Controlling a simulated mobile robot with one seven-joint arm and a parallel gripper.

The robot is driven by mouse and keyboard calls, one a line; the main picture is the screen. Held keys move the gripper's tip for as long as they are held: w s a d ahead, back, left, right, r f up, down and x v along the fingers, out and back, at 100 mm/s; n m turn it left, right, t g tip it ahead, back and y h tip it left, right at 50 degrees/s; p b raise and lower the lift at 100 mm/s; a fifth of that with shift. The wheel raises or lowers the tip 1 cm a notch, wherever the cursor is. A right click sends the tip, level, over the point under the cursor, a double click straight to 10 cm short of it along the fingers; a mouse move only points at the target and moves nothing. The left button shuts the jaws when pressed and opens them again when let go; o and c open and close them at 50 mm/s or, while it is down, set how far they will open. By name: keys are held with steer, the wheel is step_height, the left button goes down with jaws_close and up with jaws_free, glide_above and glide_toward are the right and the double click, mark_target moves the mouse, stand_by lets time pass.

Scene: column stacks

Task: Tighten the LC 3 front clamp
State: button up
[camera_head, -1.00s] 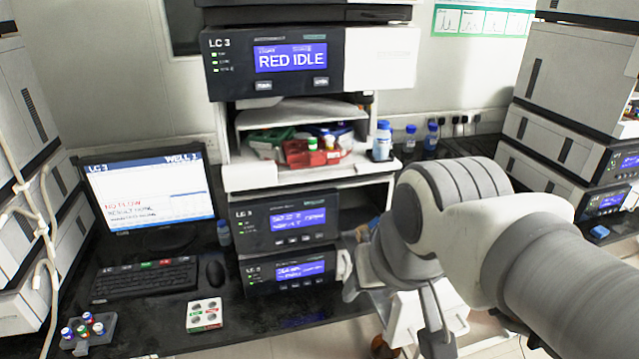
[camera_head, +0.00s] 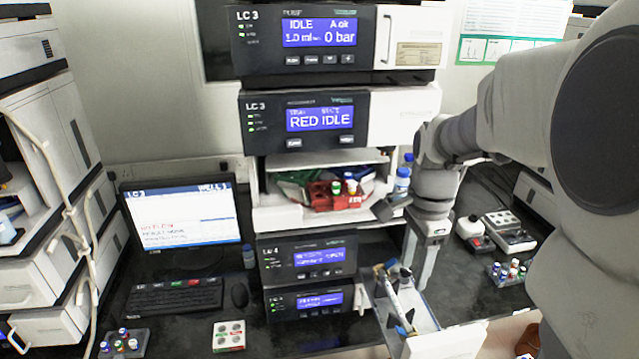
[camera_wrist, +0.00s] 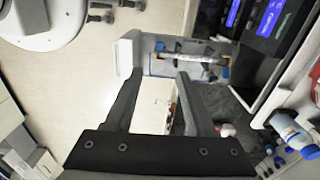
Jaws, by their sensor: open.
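The LC 3 stack (camera_head: 262,104) stands in the middle of the head view. A grey tray (camera_head: 428,318) juts out at its lower right. A slim pale column (camera_head: 396,295) lies on the tray, with dark and blue holding parts near its ends. In the wrist view the column (camera_wrist: 190,57) lies across the tray, beyond the fingertips, with blue parts (camera_wrist: 225,71) at its ends. I cannot tell which is the front clamp or how tight it is. My gripper (camera_head: 420,275) points down over the tray; in the wrist view my gripper (camera_wrist: 160,78) is open and empty.
A blue-capped bottle (camera_head: 402,180) stands beside the stack, near my wrist. A red vial rack (camera_head: 335,195) sits in the open bay. Small grey devices (camera_head: 510,230) and a vial rack (camera_head: 508,272) lie on the bench to the right. A monitor (camera_head: 180,215) and keyboard (camera_head: 175,297) are on the left.

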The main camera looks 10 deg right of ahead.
mark_target(399, 330)
step_height(399, 330, down, 18)
steer(key=shift+r+p, duration=0.2)
steer(key=shift+p, duration=0.1)
steer(key=shift+c, duration=0.3)
jaws_close()
